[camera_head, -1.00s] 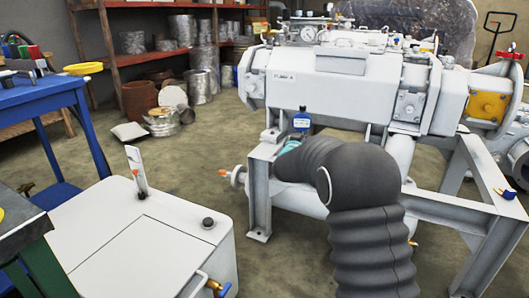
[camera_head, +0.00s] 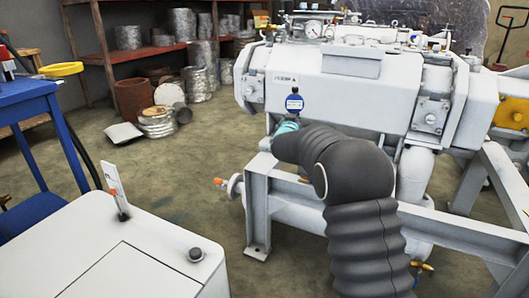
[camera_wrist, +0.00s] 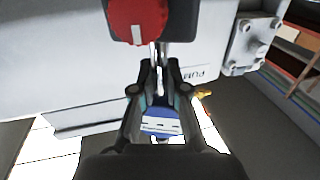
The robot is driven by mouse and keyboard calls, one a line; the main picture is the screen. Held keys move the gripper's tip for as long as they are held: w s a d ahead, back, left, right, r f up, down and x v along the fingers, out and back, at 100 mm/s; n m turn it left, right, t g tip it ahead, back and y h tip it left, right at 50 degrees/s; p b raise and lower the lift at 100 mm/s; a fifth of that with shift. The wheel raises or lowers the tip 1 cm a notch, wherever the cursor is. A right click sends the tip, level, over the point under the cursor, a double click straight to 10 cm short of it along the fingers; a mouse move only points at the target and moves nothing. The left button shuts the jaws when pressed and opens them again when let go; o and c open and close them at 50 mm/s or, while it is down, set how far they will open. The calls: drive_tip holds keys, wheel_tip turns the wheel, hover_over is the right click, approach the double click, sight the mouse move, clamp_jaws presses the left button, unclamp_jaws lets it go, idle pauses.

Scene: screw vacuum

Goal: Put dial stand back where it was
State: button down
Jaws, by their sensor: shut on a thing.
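The dial stand shows in the head view as a blue dial (camera_head: 294,103) in front of the pump's white body. In the wrist view its blue dial (camera_wrist: 160,122) lies between the finger linkages, a thin metal rod (camera_wrist: 157,50) runs up from the fingers, and a dark block with a red knob (camera_wrist: 138,18) is at the top. My gripper (camera_wrist: 158,70) is shut on the stand at the rod. In the head view my arm hides most of the gripper; a teal part shows just below the dial. Whether the block touches the pump cannot be told.
The white pump (camera_head: 340,85) sits on a grey steel frame (camera_head: 257,210), with gauges and valves on top. A white cabinet (camera_head: 150,250) is at lower left, a blue table (camera_head: 30,100) at left. Open floor lies between the cabinet and the shelves (camera_head: 150,50).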

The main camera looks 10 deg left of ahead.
drive_tip(key=shift+w+a+f+b, duration=0.25)
drive_tip(key=shift+w+a+f, duration=0.15)
drive_tip(key=shift+a+f, duration=1.4)
drive_tip(key=shift+w+a+f+b, duration=0.3)
drive_tip(key=shift+w+a+f, duration=0.05)
drive_tip(key=shift+a+f, duration=1.4)
drive_tip(key=shift+w+a+f+b, duration=0.25)
drive_tip(key=shift+w+a+f, duration=0.15)
drive_tip(key=shift+a+f, duration=1.4)
drive_tip(key=shift+a, duration=0.1)
drive_tip(key=c, duration=1.2)
unclamp_jaws()
drive_tip(key=shift+f, duration=0.1)
